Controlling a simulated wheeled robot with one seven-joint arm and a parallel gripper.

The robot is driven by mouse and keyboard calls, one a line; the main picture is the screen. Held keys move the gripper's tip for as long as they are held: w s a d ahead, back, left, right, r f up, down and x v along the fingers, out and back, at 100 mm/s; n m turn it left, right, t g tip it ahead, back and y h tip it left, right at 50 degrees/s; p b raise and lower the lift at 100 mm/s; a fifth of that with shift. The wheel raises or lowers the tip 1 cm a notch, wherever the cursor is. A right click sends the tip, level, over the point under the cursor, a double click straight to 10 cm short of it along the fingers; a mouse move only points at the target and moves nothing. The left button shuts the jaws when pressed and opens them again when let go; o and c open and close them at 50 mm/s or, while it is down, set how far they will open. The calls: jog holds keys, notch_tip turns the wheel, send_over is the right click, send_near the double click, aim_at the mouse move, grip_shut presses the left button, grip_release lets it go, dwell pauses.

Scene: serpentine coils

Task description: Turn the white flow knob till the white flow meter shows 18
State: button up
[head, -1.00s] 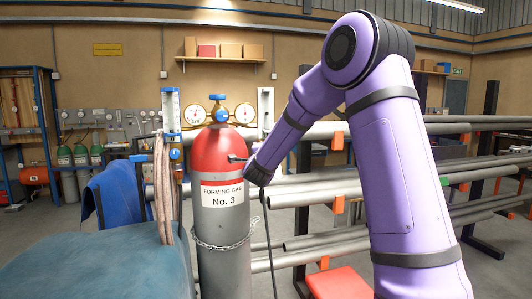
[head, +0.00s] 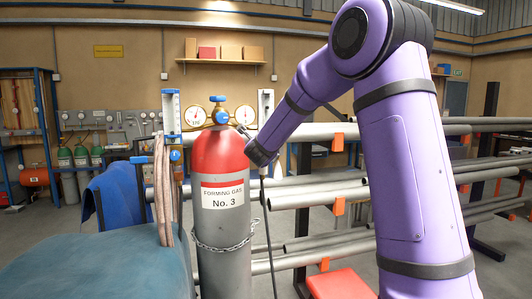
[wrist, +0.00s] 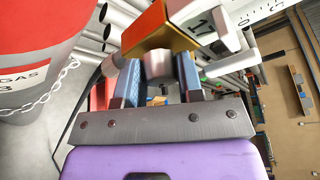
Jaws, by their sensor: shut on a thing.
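The white flow meter (head: 265,104) stands upright right of the red-topped gas cylinder (head: 222,230). In the wrist view its white display box (wrist: 204,20) shows dark digits that look like 17, tilted and partly cut off. The pale grey-white flow knob (wrist: 159,64) sits between the blue finger pads of my gripper (wrist: 159,80), which is shut on it.
A blue-knobbed flow meter (head: 171,115) stands left of the cylinder, and two round gauges (head: 247,115) flank the blue cylinder valve (head: 219,103). A chain (head: 222,247) rings the cylinder. Racked metal pipes (head: 320,192) lie behind my arm.

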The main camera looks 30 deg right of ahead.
jog(key=shift+m, duration=0.4)
jog(key=o, duration=0.6)
jog(key=shift+d, duration=0.1)
jog(key=shift+o, duration=0.2)
jog(key=v, duration=1.1)
jog(key=shift+r, duration=0.15)
